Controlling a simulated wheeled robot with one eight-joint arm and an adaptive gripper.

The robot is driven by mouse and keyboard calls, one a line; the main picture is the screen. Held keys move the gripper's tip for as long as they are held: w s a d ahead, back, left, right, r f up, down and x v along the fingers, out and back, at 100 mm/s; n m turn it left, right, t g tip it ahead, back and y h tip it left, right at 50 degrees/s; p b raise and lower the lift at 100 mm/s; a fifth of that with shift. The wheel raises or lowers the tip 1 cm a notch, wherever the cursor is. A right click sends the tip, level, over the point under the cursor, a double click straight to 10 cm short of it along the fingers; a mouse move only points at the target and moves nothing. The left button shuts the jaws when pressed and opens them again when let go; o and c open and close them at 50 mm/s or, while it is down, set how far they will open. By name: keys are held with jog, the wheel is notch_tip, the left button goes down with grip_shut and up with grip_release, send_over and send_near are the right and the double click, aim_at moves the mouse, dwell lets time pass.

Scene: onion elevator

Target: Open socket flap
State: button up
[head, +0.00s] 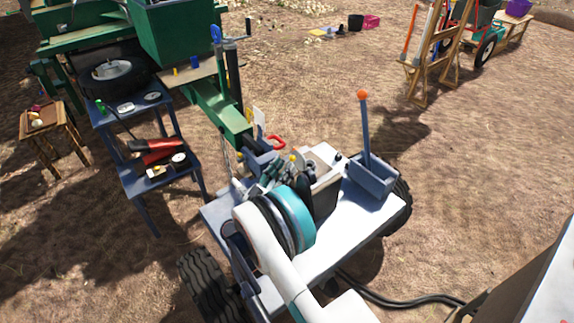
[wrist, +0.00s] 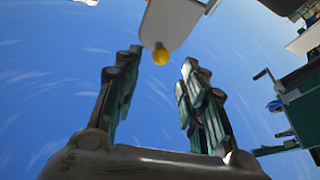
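A pale plate (wrist: 170,22) with a yellow knob (wrist: 161,54) at its lower edge shows at the top of the wrist view. It may be the socket flap, but I cannot tell for sure. My gripper (wrist: 160,60) is open and empty, with its two fingers on either side below the knob and sky between them. In the head view my gripper (head: 274,170) is by the hitch end of the white-topped cart, close to a yellow knob (head: 293,158). The arm's wrist hides part of this area, and the socket itself is not clearly visible.
The white-topped cart (head: 362,212) carries a dark box (head: 326,192) and a blue box with an orange-knobbed lever (head: 365,125). A red handle (head: 277,142) is near the hitch. A green machine (head: 175,35) and blue shelf (head: 155,180) stand left.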

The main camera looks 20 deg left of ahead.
jog(key=s+a, duration=0.2)
jog(key=s, duration=0.8)
